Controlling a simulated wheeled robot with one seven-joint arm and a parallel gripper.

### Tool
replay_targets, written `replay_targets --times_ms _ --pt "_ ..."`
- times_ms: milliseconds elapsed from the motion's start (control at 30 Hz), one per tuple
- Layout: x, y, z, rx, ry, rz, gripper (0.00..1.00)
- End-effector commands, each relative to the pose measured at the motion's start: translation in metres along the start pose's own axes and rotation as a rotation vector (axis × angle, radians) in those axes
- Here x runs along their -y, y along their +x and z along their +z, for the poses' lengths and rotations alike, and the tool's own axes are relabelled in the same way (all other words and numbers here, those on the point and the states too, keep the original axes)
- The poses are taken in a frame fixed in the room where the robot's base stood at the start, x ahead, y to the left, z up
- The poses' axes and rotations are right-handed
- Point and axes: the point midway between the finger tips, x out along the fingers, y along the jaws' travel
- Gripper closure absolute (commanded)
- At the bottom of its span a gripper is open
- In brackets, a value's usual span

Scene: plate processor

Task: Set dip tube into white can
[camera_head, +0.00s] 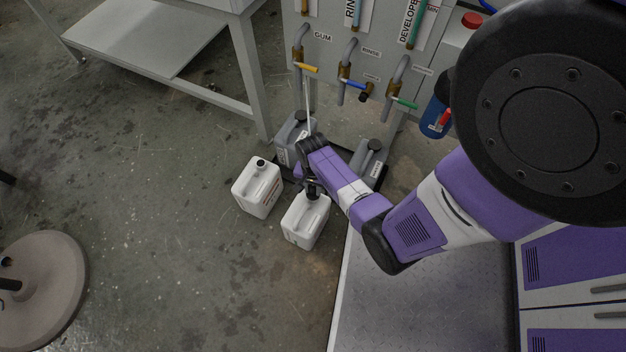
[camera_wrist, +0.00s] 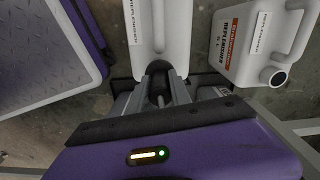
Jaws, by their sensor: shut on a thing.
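Two white cans stand on the floor. My gripper (camera_head: 313,188) is over the neck of the nearer white can (camera_head: 304,222), which also shows in the wrist view (camera_wrist: 165,40). The fingers are shut on a dark round piece (camera_wrist: 158,87) at that neck. I cannot tell whether it is a cap or the head of the dip tube. The other white can (camera_head: 257,188), labelled Replenisher, stands to the left with a black top; the wrist view shows it at right (camera_wrist: 258,45). A thin pale tube (camera_head: 307,92) runs from near the yellow-handled tap down towards a grey can (camera_head: 292,137).
Another grey can (camera_head: 369,158) stands behind my arm. A panel (camera_head: 330,22) with labelled taps and a blue container (camera_head: 434,118) are at the back. A metal platform edge (camera_head: 340,290) lies right of the white cans. The floor to the left is open up to a round base (camera_head: 45,295).

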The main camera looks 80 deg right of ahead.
Motion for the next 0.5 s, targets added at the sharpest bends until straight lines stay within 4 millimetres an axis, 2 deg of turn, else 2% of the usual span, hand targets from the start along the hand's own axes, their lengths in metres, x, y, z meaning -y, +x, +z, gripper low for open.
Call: replay_targets --times_ms 167,433,467,500 --pt "0.0003 0.0069 -0.0002 0.000 0.000 0.000 1.00" --pt "0.0002 0.0069 -0.0002 0.000 0.000 0.000 1.00" --pt "0.0002 0.0069 -0.0002 0.000 0.000 0.000 0.70" --pt "0.0002 0.0069 -0.0002 0.000 0.000 0.000 0.62"
